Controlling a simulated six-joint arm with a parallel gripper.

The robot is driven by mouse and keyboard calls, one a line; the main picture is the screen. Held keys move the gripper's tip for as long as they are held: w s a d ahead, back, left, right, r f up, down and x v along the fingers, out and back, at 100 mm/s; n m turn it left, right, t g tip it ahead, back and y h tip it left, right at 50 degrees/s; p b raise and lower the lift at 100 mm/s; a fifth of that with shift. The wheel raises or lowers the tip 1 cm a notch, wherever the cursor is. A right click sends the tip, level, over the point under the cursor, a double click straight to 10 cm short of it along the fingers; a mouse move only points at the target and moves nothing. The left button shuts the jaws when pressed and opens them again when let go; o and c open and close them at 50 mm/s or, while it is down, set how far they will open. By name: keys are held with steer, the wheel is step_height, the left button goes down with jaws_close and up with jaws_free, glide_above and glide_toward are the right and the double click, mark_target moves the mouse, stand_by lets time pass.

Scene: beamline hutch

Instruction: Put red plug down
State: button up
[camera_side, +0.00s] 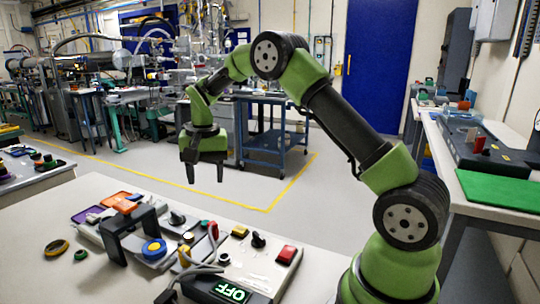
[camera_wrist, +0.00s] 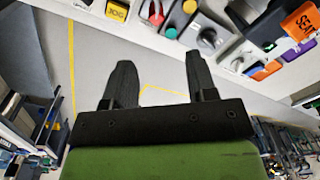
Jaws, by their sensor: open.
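My gripper (camera_side: 205,174) is open and empty, fingers pointing down, raised above and behind the far edge of the near table. In the wrist view my gripper (camera_wrist: 159,65) shows two separated black fingers with only floor between them. A small upright red piece (camera_side: 214,230), which may be the red plug, stands among the parts on the grey panel. A red piece (camera_wrist: 157,18) also shows at the top of the wrist view, beyond the fingertips. I cannot tell whether it is seated in a socket.
An OFF display (camera_side: 231,291) is at the front. The near table's left front is clear.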

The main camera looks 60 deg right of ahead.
steer(key=s+a+r+n+t, duration=0.1)
steer(key=s+a+r, duration=0.15)
steer(key=r, duration=0.25)
steer(key=s+a+r+n+t, duration=0.1)
steer(key=s+a+r, duration=0.15)
steer(key=r, duration=0.25)
steer(key=s+a+r+n+t, duration=0.1)
steer(key=s+a, duration=0.1)
steer(key=s, duration=0.4)
steer(key=s+a+r+n+t+y, duration=0.1)
steer(key=s+a+n+t, duration=0.1)
steer(key=s, duration=0.5)
steer(key=s+a+r+n+t+y, duration=0.1)
steer(key=s+a, duration=0.1)
steer(key=s, duration=0.4)
steer(key=shift+s+a+r+t, duration=0.25)
steer(key=shift+r+t, duration=0.05)
